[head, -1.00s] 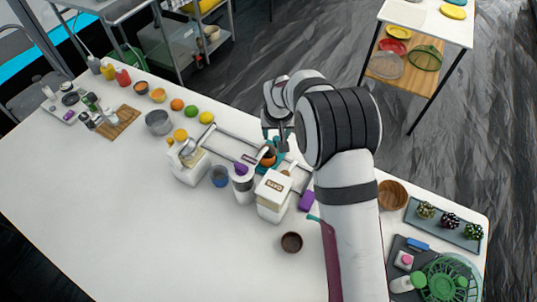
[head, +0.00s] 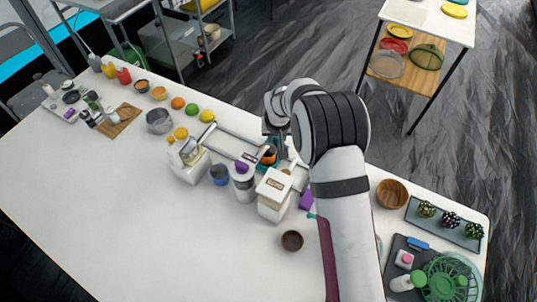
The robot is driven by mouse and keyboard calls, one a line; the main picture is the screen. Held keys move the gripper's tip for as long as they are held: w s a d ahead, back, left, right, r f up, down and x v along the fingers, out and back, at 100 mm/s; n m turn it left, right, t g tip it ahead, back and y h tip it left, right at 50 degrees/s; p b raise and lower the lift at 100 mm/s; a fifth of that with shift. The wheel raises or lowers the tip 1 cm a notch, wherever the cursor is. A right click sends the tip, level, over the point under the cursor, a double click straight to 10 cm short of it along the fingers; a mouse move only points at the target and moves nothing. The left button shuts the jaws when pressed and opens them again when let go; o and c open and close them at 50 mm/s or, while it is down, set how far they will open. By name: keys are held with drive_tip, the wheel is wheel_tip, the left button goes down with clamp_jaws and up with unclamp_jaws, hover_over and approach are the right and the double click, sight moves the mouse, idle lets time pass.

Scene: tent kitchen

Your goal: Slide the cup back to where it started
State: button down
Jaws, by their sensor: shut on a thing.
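An orange cup (head: 268,158) with a dark inside stands behind the row of containers, partly hidden by the white containers in front of it. My gripper (head: 272,144) is over the table's far side, right at the cup, and is shut on it. The fingertips are small and partly hidden, so the exact grip on the cup is unclear. The cup looks upright and low at the table.
A brown bowl (head: 292,241) sits nearer. The left front table is clear.

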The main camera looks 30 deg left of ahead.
drive_tip(key=shift+a, duration=4.2)
drive_tip(key=c, duration=0.7)
unclamp_jaws()
drive_tip(key=shift+r, duration=0.15)
wheel_tip(320, 180, up, 7)
drive_tip(key=shift+f, duration=0.1)
